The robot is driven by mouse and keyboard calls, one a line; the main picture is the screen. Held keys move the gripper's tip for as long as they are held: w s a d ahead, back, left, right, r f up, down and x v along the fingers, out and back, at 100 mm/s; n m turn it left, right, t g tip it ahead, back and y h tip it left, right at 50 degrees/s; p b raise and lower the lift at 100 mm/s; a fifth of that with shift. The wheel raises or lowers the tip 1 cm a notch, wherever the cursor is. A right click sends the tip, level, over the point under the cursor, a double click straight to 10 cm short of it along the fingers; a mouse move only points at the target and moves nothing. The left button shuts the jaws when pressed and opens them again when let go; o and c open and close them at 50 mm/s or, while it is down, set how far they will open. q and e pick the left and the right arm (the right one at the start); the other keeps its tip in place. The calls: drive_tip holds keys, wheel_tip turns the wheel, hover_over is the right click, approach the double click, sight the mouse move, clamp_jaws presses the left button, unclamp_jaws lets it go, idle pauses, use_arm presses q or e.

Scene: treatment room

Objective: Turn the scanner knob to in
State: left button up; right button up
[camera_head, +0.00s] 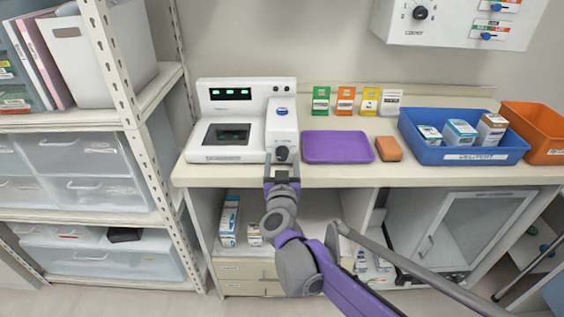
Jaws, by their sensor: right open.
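The white scanner (231,118) stands on the counter at the left, with a green lit display on its raised back and a dark window in its lower front. The dark scanner knob (282,153) is on the front of the scanner's right-hand block. My right gripper (281,158) is open at that block's front, with one finger to each side of the knob. I cannot tell whether the fingers touch it. The gripper hides the knob's lower part, and its setting is not readable. My left gripper is out of view.
A purple tray (337,147) and an orange block (388,149) lie right of the scanner. A blue bin (464,151) with small boxes and an orange bin (540,127) stand further right. A shelf rack (137,130) rises close on the left. Coloured cards stand at the back.

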clamp_jaws()
idle(0.3)
drive_tip(key=shift+m, duration=0.3)
drive_tip(key=m+p, duration=0.1)
drive_tip(key=m, duration=0.2)
drive_tip(key=shift+r+m+p, duration=0.1)
drive_tip(key=shift+m+p, duration=0.2)
drive_tip(key=shift+p, duration=0.1)
drive_tip(key=shift+m+p, duration=0.65)
drive_tip(key=shift+m, duration=1.65)
unclamp_jaws()
